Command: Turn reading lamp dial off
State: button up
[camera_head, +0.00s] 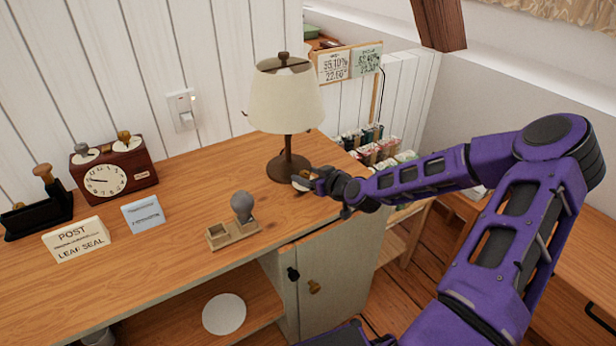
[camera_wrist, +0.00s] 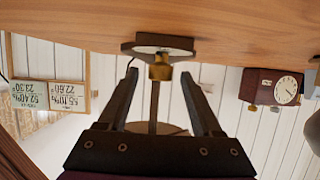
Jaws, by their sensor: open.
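The reading lamp (camera_head: 287,110) stands upright on the wooden desk, with a cream shade and dark brown stem and base. A small pale round dial (camera_head: 299,183) lies on the desk in front of its base, partly hidden by my gripper (camera_head: 314,182). In the wrist view, which is upside down, a dark-edged plate with a white face (camera_wrist: 160,50) carries a brass knob (camera_wrist: 160,71). My gripper (camera_wrist: 159,77) is open, with one finger on each side of the knob and visible gaps to it. A dark stem shows behind, between the fingers.
A wooden holder with a grey knob (camera_head: 242,206) stands left of my gripper. A red-brown clock box (camera_head: 112,172), a sign (camera_head: 77,240) and a blue card (camera_head: 142,212) stand further left. A wall switch (camera_head: 183,110) is behind. The desk (camera_head: 160,285) is clear at the front.

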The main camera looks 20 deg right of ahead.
jog(key=shift+w, duration=0.1)
grip_shut()
dwell(0.3)
jog(key=shift+a, duration=0.15)
jog(key=shift+a+f+m+h, duration=0.1)
jog(key=shift+a+m+h, duration=0.1)
jog(key=shift+m+h, duration=0.45)
jog(key=shift+m+h+b, duration=0.3)
jog(key=shift+m+h, duration=0.55)
jog(key=shift+h, duration=0.2)
grip_release()
jog(key=shift+d, duration=0.1)
